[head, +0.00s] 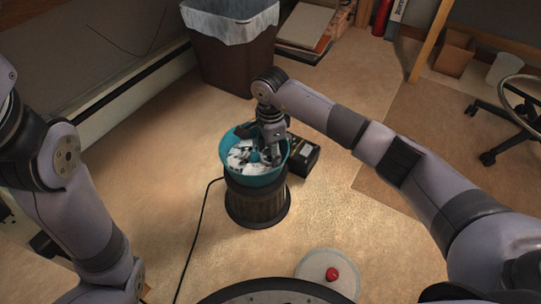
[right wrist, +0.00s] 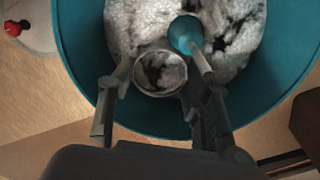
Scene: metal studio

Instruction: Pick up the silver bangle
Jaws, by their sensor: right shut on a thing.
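The silver bangle (right wrist: 137,84) shows in the right wrist view as a pale metal ring between the fingers of my right gripper (right wrist: 163,68), which is shut on it. Fluffy grey-white lining shows through the ring. The bangle is over a teal round bowl (right wrist: 76,40), close to its near wall; I cannot tell whether it touches the lining. In the head view my right gripper (head: 268,152) reaches down into the teal bowl (head: 257,181), and the bangle is too small or hidden to make out. My left arm is at the left, with its gripper out of view.
The bowl tops a dark ribbed round stand (head: 257,207). A black box (head: 304,158) sits beside it. A lined bin (head: 233,62) stands behind. A pale disc with a red knob (head: 332,274) is in front. A black cable crosses the floor; the floor left is mostly clear.

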